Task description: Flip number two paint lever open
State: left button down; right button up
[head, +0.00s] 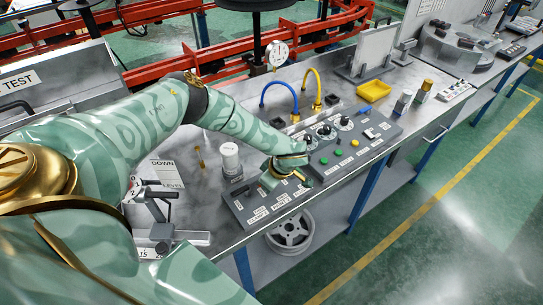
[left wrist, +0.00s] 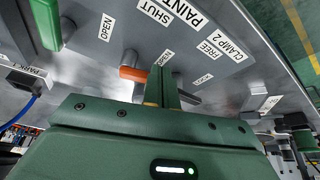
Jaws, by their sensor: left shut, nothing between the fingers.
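A grey control panel (head: 328,158) with labelled levers and knobs lies on the bench in the head view. My left gripper (head: 296,178) is low over its near-left part and hides some of it. In the left wrist view the left gripper (left wrist: 164,72) is shut and empty. An orange-tipped lever (left wrist: 133,74) is just left of the fingertips; whether they touch I cannot tell. Labels reading PAINT (left wrist: 178,10), SHUT (left wrist: 154,11) and OPEN (left wrist: 106,27) are on the panel beyond it. The number after PAINT is cut off. My right gripper is out of view.
A green handle (left wrist: 45,22) stands at the upper left of the wrist view, and a CLAMP 2 label (left wrist: 225,48) is to the right. In the head view a white cylinder (head: 230,158) stands left of the gripper, and blue (head: 280,88) and yellow (head: 313,80) hoses rise behind the panel.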

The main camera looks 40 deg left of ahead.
pick_arm(q)
jog(key=shift+w+b, duration=0.1)
jog(key=shift+b, duration=0.2)
jog(key=shift+w+a+b, duration=0.25)
jog(key=shift+w+b, duration=0.05)
jog(key=shift+w, duration=0.35)
